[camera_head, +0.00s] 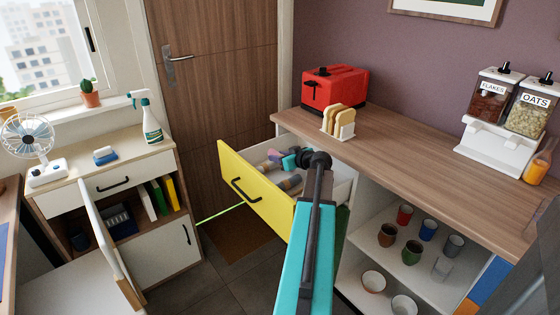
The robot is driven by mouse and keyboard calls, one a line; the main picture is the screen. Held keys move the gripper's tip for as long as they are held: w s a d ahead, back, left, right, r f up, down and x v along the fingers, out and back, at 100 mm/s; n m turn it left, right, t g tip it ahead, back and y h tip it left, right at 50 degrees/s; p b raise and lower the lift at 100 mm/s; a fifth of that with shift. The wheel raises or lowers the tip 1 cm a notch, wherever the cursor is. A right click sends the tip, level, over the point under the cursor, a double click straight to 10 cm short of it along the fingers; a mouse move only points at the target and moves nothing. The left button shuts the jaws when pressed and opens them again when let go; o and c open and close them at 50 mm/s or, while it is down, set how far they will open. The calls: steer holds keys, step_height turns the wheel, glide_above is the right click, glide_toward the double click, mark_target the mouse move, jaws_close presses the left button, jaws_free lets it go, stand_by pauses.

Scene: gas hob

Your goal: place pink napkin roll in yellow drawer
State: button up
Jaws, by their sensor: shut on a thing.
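The yellow drawer (240,185) is pulled out from the wooden-topped counter, with its black handle facing left. My gripper (282,160) is over the open drawer, low and near its inside. It is shut on the pink napkin roll (274,154), a small pinkish-mauve piece at the gripper's tip. The dark wrist and teal arm hide part of the drawer's right side. I cannot tell whether the roll touches the drawer floor.
Several greyish and brownish rolls (290,183) lie in the drawer. A red toaster (334,89) and a toast rack (339,122) stand on the counter (420,150) behind. Open shelves with cups (411,252) are to the right. An open cabinet door (108,240) stands at left.

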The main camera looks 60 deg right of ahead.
steer(key=shift+f, duration=1.1)
steer(key=shift+f, duration=0.1)
steer(key=o, duration=1)
steer(key=shift+s+r, duration=0.1)
steer(key=shift+r, duration=0.1)
steer(key=shift+v, duration=3.65)
steer(key=shift+f, duration=0.1)
